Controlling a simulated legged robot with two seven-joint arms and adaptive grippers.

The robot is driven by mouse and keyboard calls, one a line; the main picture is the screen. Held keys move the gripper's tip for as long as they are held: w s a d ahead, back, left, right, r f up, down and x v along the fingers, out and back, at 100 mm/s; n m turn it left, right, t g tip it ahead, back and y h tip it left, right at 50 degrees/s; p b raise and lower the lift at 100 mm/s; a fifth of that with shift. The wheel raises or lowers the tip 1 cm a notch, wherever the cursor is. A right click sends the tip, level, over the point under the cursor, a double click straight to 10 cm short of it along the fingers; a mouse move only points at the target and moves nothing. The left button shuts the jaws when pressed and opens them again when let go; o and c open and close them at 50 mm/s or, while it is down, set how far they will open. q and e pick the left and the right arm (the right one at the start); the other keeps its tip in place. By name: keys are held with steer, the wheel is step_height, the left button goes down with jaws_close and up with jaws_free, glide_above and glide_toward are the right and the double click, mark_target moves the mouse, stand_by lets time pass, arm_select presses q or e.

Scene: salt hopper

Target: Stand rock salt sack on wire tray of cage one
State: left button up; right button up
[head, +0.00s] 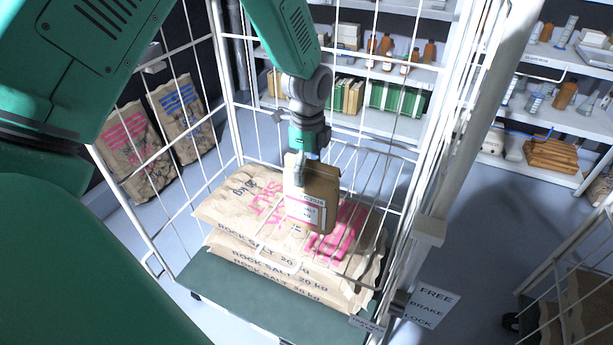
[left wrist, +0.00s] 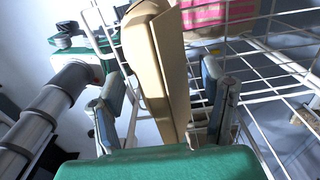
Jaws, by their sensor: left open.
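A small brown rock salt sack (head: 312,205) with a white and pink label is upright inside the wire cage (head: 237,110), in front of the big stacked sacks in the head view. My left gripper (head: 308,165) is at its top edge. In the left wrist view the brown sack (left wrist: 160,75) lies between the two spread fingers of the gripper (left wrist: 165,105), with gaps on both sides. White wire grid (left wrist: 265,85), possibly the tray, runs beside the sack; I cannot tell whether the sack rests on it. My right gripper is not in view.
Large rock salt sacks (head: 230,245) are stacked on the cage's green base (head: 250,302). More sacks (head: 185,115) stand left beyond the bars. Shelves with bottles (head: 372,45) are behind. A "FREE BRAKE LOCK" sign (head: 432,306) is at right. Cage bars surround my left arm.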

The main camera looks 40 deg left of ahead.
arm_select(q)
steer(key=r, duration=0.8)
steer(key=shift+a, duration=0.3)
steer(key=shift+a+r, duration=0.2)
steer(key=shift+r, duration=0.3)
steer(key=shift+d+r, duration=0.1)
steer(key=shift+d, duration=0.3)
